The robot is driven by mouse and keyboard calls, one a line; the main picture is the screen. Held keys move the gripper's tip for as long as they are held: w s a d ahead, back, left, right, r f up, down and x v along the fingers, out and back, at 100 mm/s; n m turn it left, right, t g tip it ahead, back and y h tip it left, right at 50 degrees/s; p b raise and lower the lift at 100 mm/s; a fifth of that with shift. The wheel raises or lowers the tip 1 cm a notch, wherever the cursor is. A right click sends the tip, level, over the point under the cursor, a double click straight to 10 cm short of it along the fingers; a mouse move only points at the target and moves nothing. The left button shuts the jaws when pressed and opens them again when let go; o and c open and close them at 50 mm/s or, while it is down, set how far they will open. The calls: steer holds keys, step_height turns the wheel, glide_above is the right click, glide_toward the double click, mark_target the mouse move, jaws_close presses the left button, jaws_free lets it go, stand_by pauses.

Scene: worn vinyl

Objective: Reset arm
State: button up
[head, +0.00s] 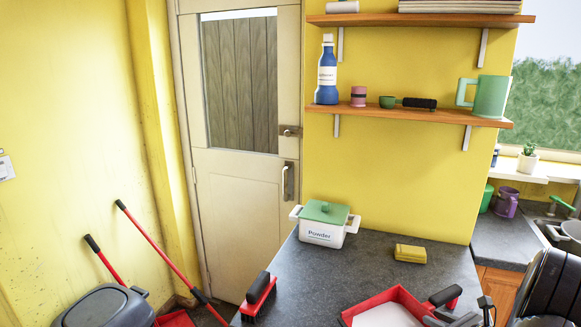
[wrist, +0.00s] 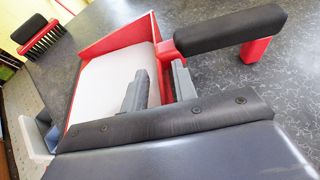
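My gripper (wrist: 160,88) shows in the wrist view with its two grey fingers spread apart. No object is clearly clamped between them. The fingers are over the back edge of a red dustpan (wrist: 105,42), close to the base of its black handle (wrist: 225,29). Whether they touch the dustpan I cannot tell. In the head view the gripper (head: 455,318) is at the lower right edge, partly cut off, beside the same dustpan (head: 372,301) on the dark counter (head: 440,270).
A red brush with a black handle (head: 258,293) sits at the counter's left edge. A white powder box with a green lid (head: 323,222) and a yellow sponge (head: 410,253) stand farther back. Shelves (head: 400,113) hang above. The counter between box and dustpan is clear.

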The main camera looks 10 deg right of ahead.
steer(key=shift+s+r, duration=0.2)
steer(key=shift+r, duration=1.7)
